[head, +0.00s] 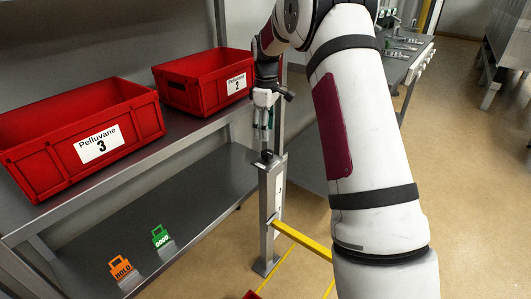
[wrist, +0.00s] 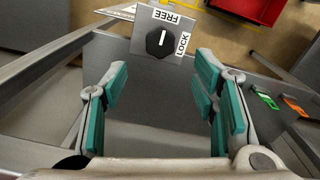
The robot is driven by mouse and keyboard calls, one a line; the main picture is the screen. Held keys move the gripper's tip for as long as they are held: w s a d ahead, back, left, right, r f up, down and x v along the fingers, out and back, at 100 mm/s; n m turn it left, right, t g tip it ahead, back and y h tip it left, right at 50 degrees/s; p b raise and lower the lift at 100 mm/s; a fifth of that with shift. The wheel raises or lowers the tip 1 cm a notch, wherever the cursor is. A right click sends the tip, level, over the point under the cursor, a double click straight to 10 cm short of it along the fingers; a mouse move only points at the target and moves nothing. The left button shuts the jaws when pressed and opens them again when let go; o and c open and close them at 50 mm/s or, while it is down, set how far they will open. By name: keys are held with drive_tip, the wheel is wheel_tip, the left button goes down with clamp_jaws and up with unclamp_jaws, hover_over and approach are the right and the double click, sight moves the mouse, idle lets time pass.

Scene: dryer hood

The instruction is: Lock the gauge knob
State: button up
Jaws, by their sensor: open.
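The gauge knob (wrist: 163,42) is black and many-sided, with a white pointer line. It sits on a grey plate (wrist: 140,50) with a FREE label above it and a LOCK label to its right in the wrist view. The pointer line is upright there, on the FREE side. In the head view the knob (head: 267,155) tops a grey post (head: 271,205). My gripper (wrist: 162,68) is open and empty, pointing down above the post. In the wrist view the knob lies beyond the fingertips, between their lines, apart from both. The head view shows my gripper (head: 264,136) just above it.
Red bins marked Pelluvane 3 (head: 50,160) and 2 (head: 200,95) stand on the upper shelf, left of the post. An orange HOLD tag (head: 121,268) and green GOOD tag (head: 160,237) are on the lower shelf. A yellow bar (head: 302,240) runs right from the post.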

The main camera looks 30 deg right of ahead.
sight(266, 152)
wheel_tip(266, 152, down, 8)
drive_tip(key=shift+f+b, duration=0.2)
drive_tip(key=shift+b, duration=0.85)
drive_tip(key=c, duration=1.2)
